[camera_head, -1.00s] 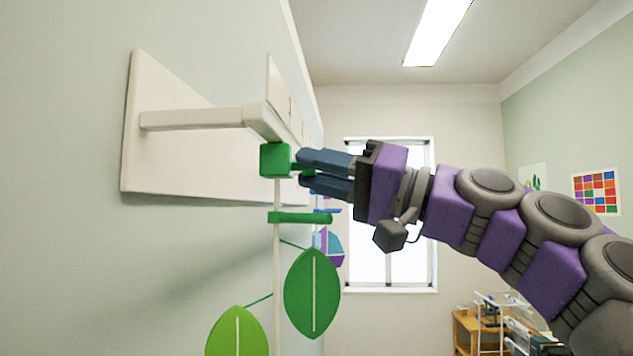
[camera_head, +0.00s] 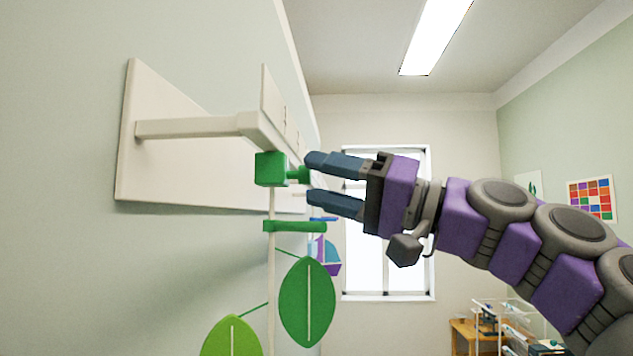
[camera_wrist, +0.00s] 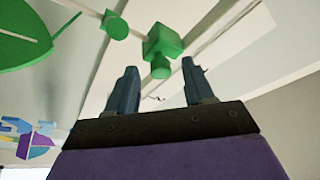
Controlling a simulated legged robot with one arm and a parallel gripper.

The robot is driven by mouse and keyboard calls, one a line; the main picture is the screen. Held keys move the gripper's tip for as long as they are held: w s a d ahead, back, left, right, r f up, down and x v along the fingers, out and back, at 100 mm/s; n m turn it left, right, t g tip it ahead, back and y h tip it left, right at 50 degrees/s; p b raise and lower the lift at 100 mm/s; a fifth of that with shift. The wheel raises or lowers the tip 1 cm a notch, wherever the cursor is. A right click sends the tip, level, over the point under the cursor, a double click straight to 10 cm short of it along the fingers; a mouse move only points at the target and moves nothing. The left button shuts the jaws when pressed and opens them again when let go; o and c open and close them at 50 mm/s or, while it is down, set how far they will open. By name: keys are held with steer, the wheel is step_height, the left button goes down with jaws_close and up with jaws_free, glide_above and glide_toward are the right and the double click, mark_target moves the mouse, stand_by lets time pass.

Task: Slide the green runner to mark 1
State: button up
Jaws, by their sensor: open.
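The green runner (camera_head: 270,168) is a block with a short knob, on the underside of the cream rail near its near end. A thin pale rod hangs below it, with a green crossbar (camera_head: 294,226) and green leaves (camera_head: 307,302). My gripper (camera_head: 312,178) is open, its blue fingers just right of the runner, with the knob's tip near the gap between them. In the wrist view, the runner (camera_wrist: 163,44) and its knob lie ahead between the open fingers (camera_wrist: 158,80), apart from both. Mark 1 cannot be made out; the upright plate (camera_head: 273,105) on the rail is seen edge-on.
A cream bracket arm (camera_head: 188,128) joins the rail to a wall board (camera_head: 160,165). A purple and blue sailboat shape (camera_head: 327,257) hangs farther along. A window (camera_head: 388,270) and a wooden table (camera_head: 464,336) are well behind. Open air lies right of the rail, around my arm.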

steer(key=b+v, duration=0.1)
steer(key=v, duration=1.5)
steer(key=shift+w, duration=0.1)
